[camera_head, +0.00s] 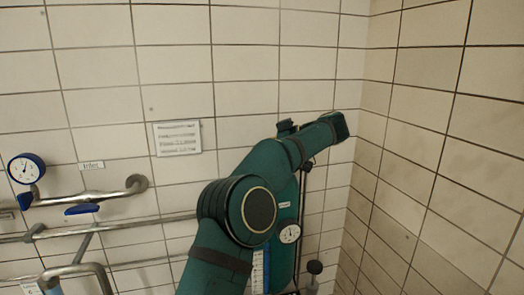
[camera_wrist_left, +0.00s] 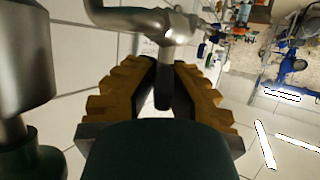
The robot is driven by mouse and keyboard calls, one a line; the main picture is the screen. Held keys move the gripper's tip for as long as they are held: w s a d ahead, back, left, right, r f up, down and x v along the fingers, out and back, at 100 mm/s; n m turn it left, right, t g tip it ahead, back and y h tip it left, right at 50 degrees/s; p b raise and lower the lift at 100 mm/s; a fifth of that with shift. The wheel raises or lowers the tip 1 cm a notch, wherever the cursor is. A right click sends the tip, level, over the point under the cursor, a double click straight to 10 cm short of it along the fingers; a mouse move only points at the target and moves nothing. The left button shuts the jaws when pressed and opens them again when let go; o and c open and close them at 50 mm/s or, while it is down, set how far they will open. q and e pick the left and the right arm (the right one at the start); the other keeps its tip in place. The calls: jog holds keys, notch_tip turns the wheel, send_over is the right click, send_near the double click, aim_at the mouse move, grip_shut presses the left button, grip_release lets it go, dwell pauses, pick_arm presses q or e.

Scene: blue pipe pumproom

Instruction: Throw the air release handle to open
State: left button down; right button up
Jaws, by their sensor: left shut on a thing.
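In the left wrist view my left gripper (camera_wrist_left: 165,95) has its yellow-brown toothed fingers closed around a short dark lever (camera_wrist_left: 162,88). The lever hangs from a grey metal valve and pipe (camera_wrist_left: 150,22) at the top of that view; I take it to be the air release handle. In the head view my teal arm crosses the middle and hides the gripper and the handle. Behind the arm stands a teal vessel (camera_head: 284,212) with a round white gauge (camera_head: 290,233). My right gripper shows in neither view.
A dial gauge (camera_head: 26,168) and a pipe with a blue lever (camera_head: 82,209) are on the left wall. A paper notice (camera_head: 178,137) hangs above. A tiled side wall (camera_head: 440,150) closes the right. A dark knob (camera_head: 315,267) sits low beside the vessel.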

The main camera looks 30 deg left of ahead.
pick_arm(q)
jog(key=shift+s+f+n+g, duration=0.1)
jog(key=shift+n+g, duration=0.3)
jog(key=c, duration=1)
grip_release()
jog(key=shift+a, duration=0.1)
jog(key=shift+c, duration=0.2)
jog(key=shift+m+t, duration=0.3)
